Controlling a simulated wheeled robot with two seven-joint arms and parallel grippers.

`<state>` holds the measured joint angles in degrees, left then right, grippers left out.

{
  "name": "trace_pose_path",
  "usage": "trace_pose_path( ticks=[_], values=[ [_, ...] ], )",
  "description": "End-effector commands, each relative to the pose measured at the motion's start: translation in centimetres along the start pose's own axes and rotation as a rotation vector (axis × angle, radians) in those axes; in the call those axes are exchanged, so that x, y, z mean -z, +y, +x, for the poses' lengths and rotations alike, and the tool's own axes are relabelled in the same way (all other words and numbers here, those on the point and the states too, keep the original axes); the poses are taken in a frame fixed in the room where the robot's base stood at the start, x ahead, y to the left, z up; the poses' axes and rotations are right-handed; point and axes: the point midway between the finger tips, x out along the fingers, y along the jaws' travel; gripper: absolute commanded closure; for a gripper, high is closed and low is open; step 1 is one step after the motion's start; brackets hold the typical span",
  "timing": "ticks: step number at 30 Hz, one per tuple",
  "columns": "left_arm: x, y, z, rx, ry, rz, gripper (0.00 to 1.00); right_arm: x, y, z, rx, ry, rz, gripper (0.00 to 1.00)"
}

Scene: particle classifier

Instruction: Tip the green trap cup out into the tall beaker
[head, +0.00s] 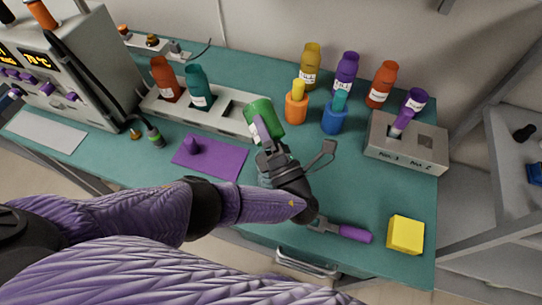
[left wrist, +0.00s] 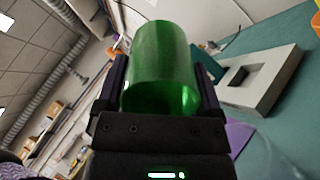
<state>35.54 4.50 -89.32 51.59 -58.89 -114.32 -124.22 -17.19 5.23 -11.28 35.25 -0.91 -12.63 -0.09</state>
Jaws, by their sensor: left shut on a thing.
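My left gripper (head: 262,132) is shut on the green trap cup (head: 264,115) and holds it above the bench near the long grey rack. In the left wrist view the green cup (left wrist: 165,65) sits between the two black fingers of my left gripper (left wrist: 160,95). The cup looks tilted in the head view; I cannot tell whether anything is inside. A clear glass vessel, apparently the beaker (head: 264,180), shows only in part behind my left gripper. Its faint clear edge also shows at lower right in the left wrist view (left wrist: 285,155). My right gripper is not in view.
The long rack (head: 228,113) holds orange and teal bottles. Several bottles and two small holders stand at the back. A grey block (head: 405,145) is at right. A purple mat (head: 210,158), purple-handled tool (head: 352,233) and yellow cube (head: 405,235) lie on the teal bench.

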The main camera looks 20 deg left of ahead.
Motion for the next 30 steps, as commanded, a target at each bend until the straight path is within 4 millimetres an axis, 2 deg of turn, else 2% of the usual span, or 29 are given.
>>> trace_pose_path(
  ticks=[30],
  values=[
    [-0.27, 0.58, -0.19, -0.099, -0.05, 0.001, 0.74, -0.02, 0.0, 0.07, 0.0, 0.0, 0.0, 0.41]
  ],
)
